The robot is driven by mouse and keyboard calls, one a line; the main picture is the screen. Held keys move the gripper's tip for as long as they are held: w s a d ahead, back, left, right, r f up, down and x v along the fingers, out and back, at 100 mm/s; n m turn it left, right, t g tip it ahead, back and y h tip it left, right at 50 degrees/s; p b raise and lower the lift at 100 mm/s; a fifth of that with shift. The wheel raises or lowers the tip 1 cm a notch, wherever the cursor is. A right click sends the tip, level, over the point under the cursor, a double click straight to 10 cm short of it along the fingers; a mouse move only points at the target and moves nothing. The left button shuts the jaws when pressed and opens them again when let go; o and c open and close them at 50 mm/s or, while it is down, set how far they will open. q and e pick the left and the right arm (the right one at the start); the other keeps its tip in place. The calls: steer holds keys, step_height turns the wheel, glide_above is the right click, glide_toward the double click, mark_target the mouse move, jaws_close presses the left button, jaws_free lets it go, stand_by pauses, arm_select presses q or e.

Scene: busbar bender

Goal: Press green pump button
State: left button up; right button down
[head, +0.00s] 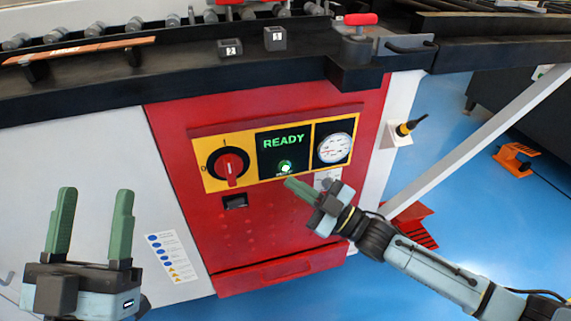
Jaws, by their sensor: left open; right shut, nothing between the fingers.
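The green pump button (285,167) glows on the black display panel (283,148), below the green word READY, on the red front of the machine. My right gripper (289,183) is shut and empty. Its green fingertips are just below the button in the picture; I cannot tell whether they touch it. My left gripper (92,208) is open and empty at the lower left, its two green fingers pointing up, away from the panel.
A red rotary switch (229,167) is left of the display and a round gauge (333,148) is right of it. A red-handled clamp (360,20) stands on the black machine top. An orange foot pedal (514,159) lies on the blue floor at right.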

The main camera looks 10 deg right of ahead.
steer(key=s+p, duration=0.1)
steer(key=s, duration=0.2)
steer(key=shift+s+p, duration=0.2)
steer(key=shift+p, duration=0.15)
stand_by(0.5)
